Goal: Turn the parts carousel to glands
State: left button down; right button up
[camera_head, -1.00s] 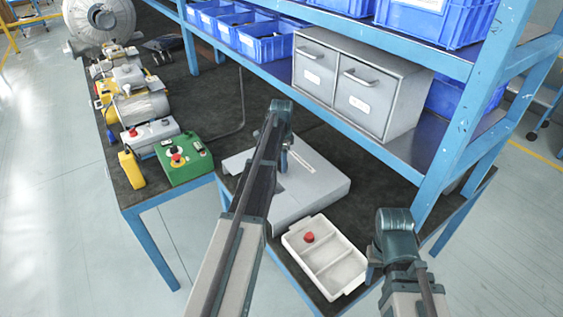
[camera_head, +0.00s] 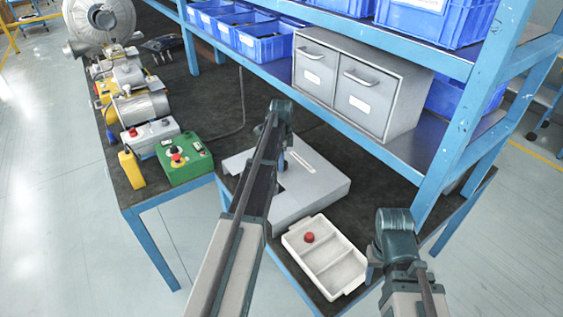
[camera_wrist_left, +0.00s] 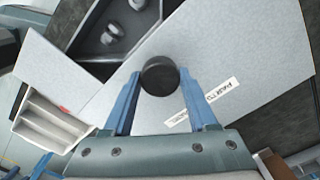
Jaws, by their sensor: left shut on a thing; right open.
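The parts carousel is a flat light-grey box (camera_head: 318,188) on the dark bench top, with a printed label (camera_wrist_left: 212,101). A round black knob (camera_wrist_left: 160,76) stands on its lid in the left wrist view. My left gripper (camera_head: 284,158) is over the lid, and its blue fingers (camera_wrist_left: 160,92) are shut on the knob from both sides. A cut-out window (camera_wrist_left: 112,38) in the lid shows a dark compartment with grey rounded parts (camera_wrist_left: 113,33); I cannot tell what kind they are. My right gripper (camera_head: 371,268) is open and empty, beside the white tray.
A white divided tray (camera_head: 347,291) with a red part (camera_head: 309,237) stands in front of the carousel. A blue shelf frame (camera_head: 455,130) with a grey drawer cabinet (camera_head: 349,84) rises behind. A green control box (camera_head: 184,160) and a motor (camera_head: 143,104) stand to the left.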

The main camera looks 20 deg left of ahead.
dwell(0.5)
pick_arm(q)
jog(key=shift+c, duration=1)
grip_release()
jog(key=shift+r, duration=0.1)
notch_tip(320, 180, up, 14)
jog(key=p, duration=1.3)
jog(key=shift+p, duration=0.4)
jog(key=shift+f, duration=0.2)
